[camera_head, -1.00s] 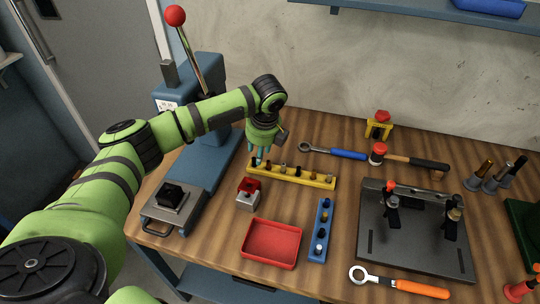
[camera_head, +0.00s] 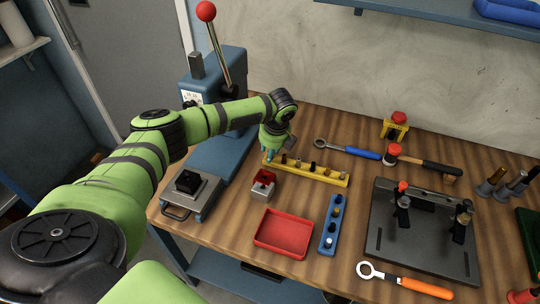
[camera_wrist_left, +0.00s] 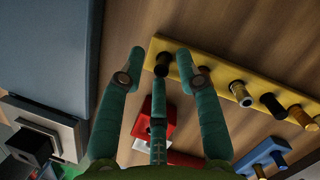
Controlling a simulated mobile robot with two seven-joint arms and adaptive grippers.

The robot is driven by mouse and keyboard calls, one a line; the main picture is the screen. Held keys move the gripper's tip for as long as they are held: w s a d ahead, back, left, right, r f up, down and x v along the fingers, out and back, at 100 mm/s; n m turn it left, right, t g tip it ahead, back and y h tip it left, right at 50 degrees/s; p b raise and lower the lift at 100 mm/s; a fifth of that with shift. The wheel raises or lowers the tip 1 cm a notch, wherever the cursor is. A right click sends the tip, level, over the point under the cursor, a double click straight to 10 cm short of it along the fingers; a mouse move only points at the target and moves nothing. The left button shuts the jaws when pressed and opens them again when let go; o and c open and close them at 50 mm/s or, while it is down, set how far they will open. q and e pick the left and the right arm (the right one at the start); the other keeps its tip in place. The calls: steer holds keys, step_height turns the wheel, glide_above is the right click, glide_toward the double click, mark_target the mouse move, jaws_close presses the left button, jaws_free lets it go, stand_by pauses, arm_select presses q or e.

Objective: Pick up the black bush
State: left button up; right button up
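A yellow rack (camera_head: 330,178) on the wooden bench holds a row of several bushes and pins. My left gripper (camera_head: 269,157) points down at the rack's left end in the head view. In the left wrist view its teal fingers (camera_wrist_left: 160,72) are spread open. A black bush (camera_wrist_left: 161,67) at the rack's end lies between the fingertips, with no clear contact visible. The gripper hides this bush in the head view. Another black bush (camera_wrist_left: 272,104) stands further along the rack. My right gripper is not in view.
A red-and-grey block (camera_head: 263,184), a red tray (camera_head: 264,247) and a blue rack (camera_head: 326,246) stand in front of the yellow rack. A blue press (camera_head: 222,150) is close on the left. A ring wrench (camera_head: 345,150) and a hammer (camera_head: 425,163) lie behind right.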

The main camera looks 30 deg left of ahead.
arm_select(q)
steer(key=shift+w, duration=0.1)
jaws_close()
